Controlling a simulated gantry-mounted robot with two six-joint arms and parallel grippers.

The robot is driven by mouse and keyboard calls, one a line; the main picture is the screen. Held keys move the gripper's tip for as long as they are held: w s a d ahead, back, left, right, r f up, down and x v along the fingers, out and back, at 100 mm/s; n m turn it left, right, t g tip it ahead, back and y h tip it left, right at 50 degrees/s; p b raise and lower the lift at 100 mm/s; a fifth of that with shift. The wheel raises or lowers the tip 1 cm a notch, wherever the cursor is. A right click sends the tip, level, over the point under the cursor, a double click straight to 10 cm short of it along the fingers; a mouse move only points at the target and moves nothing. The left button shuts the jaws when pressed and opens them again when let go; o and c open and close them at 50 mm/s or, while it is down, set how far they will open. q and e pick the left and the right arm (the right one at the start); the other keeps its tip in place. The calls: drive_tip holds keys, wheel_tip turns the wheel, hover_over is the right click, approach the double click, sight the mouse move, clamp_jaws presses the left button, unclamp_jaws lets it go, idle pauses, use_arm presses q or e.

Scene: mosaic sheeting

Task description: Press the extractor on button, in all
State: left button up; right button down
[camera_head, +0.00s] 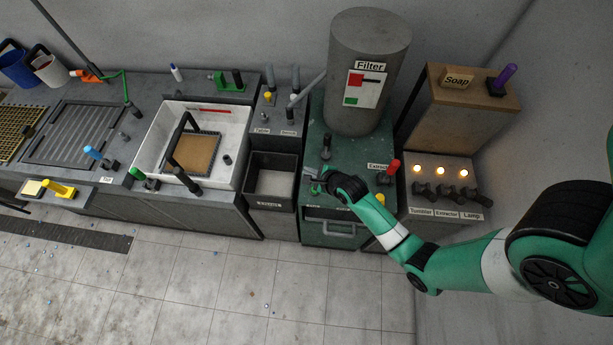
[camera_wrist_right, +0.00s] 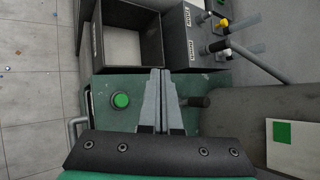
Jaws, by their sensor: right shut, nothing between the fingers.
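A round green button (camera_wrist_right: 121,100) sits on the green cabinet top in the right wrist view. My right gripper (camera_head: 314,180) is over the front left of the green extractor cabinet (camera_head: 320,230). Its fingers are shut and empty; in the wrist view their tips (camera_wrist_right: 161,72) lie to the right of the button. Whether they touch the cabinet I cannot tell. My left gripper is not in view.
A grey filter cylinder (camera_head: 368,80) stands at the cabinet's back. A dark lever (camera_wrist_right: 193,101) rises close to the fingers. An open dark bin (camera_head: 270,165) is to the left. Switches (camera_head: 447,191) labelled Tumbler, Extractor and Lamp sit right, below lit lamps.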

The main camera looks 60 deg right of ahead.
drive_tip(key=shift+m+g, duration=0.3)
drive_tip(key=s+f, duration=0.1)
drive_tip(key=s+d+f, duration=0.1)
drive_tip(key=s, duration=0.1)
drive_tip(key=shift+s+f, duration=0.15)
wheel_tip(320, 180, down, 8)
drive_tip(key=b, duration=0.8)
drive_tip(key=shift+f, duration=0.4)
drive_tip(key=shift+b, duration=0.3)
idle(0.8)
drive_tip(key=shift+f, duration=0.4)
